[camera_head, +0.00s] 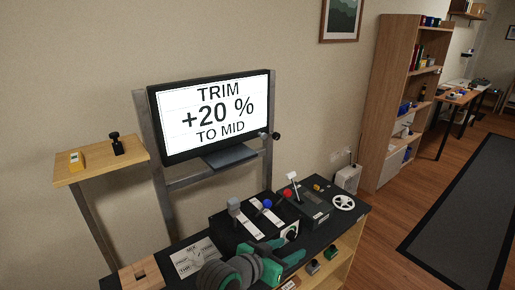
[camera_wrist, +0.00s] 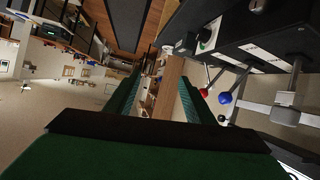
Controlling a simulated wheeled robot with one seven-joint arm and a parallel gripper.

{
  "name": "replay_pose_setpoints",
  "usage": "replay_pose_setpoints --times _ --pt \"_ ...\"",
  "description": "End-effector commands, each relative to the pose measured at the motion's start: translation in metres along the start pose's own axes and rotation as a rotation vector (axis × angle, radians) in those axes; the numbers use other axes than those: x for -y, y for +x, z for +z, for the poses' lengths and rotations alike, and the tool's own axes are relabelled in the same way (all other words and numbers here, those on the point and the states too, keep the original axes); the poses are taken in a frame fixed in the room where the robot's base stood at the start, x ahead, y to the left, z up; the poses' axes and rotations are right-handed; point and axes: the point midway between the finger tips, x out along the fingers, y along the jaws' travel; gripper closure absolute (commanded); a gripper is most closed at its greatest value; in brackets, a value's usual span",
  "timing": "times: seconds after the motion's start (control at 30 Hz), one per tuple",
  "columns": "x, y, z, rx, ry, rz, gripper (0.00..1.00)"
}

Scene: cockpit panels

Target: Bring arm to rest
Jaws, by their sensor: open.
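My arm (camera_head: 228,272) reaches in from the bottom of the head view, over the front edge of the dark cockpit panel (camera_head: 222,225). My green gripper (camera_head: 288,252) is at the panel's front. In the wrist view its two green fingers stand apart with nothing between them (camera_wrist: 158,98). The panel carries a grey-handled lever (camera_head: 234,204), a blue-knobbed lever (camera_head: 267,203), a red-knobbed lever (camera_head: 285,196) and a white-tipped lever (camera_head: 292,176). The red (camera_wrist: 225,97) and blue (camera_wrist: 221,118) knobs show right of the fingers in the wrist view.
A monitor (camera_head: 215,112) reads "TRIM +20 % TO MID". A small wooden shelf (camera_head: 100,165) is at the left. A white handwheel (camera_head: 343,202) sits at the panel's right end. A bookshelf (camera_head: 395,100) stands behind. Open floor (camera_head: 410,205) lies to the right.

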Motion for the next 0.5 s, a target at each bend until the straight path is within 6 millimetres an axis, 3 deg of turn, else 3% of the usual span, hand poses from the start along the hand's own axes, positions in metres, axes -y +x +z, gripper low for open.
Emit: replay_pose_setpoints --times 0.23,0.5 --pt "-0.029 0.018 -0.028 -0.258 -0.147 -0.022 0.51" --pt "-0.042 0.019 -0.021 -0.455 -0.321 -0.104 0.51"
